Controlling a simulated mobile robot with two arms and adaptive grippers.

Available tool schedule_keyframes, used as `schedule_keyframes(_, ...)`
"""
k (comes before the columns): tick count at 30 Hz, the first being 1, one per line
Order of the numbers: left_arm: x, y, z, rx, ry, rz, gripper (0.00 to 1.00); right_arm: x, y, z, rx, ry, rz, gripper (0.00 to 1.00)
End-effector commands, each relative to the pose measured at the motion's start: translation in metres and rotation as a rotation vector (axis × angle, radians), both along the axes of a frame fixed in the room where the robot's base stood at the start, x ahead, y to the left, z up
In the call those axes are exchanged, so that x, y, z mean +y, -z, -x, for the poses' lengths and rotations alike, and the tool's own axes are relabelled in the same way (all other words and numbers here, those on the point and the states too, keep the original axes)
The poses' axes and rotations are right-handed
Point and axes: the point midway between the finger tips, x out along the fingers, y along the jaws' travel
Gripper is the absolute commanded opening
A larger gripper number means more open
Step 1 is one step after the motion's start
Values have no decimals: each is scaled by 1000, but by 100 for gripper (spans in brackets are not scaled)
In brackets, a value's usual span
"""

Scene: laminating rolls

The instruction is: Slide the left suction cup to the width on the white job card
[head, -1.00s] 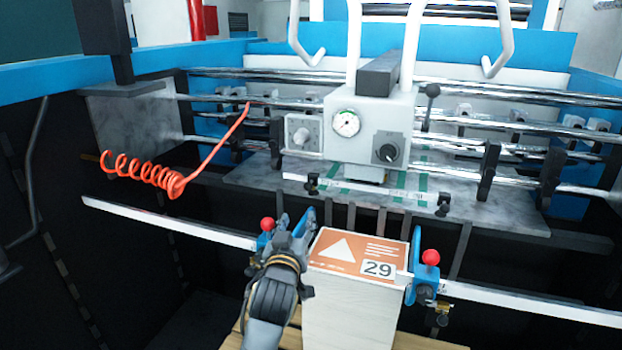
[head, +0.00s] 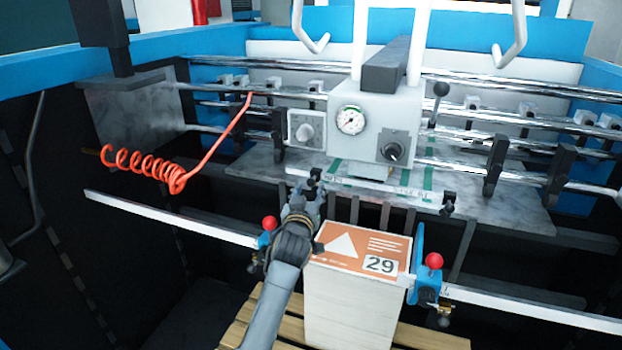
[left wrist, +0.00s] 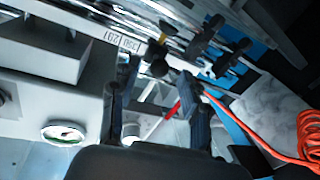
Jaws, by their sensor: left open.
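The white job card (head: 380,264) reads 29 and lies on the orange top sheet of the stack. A white scale bar (head: 375,188) runs across below the grey machine head. The left suction cup (head: 314,180) is a small dark piece at the bar's left end; the right suction cup (head: 448,204) is at its right end. My left gripper (head: 306,195) is at the left cup and partly covers it. In the left wrist view the fingers of the left gripper (left wrist: 160,75) are apart, with a dark round cup (left wrist: 159,67) showing between their tips. Contact cannot be told. My right gripper is out of view.
Blue side guides with red knobs stand left (head: 268,228) and right (head: 431,268) of the paper stack (head: 350,300). The machine head with a gauge (head: 351,119) is just behind the bar. A red coiled hose (head: 150,168) hangs at left.

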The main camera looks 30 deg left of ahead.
Motion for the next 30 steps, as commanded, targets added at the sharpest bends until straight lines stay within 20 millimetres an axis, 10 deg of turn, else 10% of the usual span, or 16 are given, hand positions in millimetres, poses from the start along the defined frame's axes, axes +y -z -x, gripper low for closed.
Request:
schedule_keyframes(21, 17, 0, -35, 0, 0, 1, 46, 10, -12, -4, -7, 4, -12, 40)
schedule_keyframes(28, 17, 0, -35, 0, 0, 0, 0, 8, -12, -2, -4, 3, -10, 40)
schedule_keyframes(30, 17, 0, -35, 0, 0, 0, 0, 7, -12, -2, -3, 3, -8, 40)
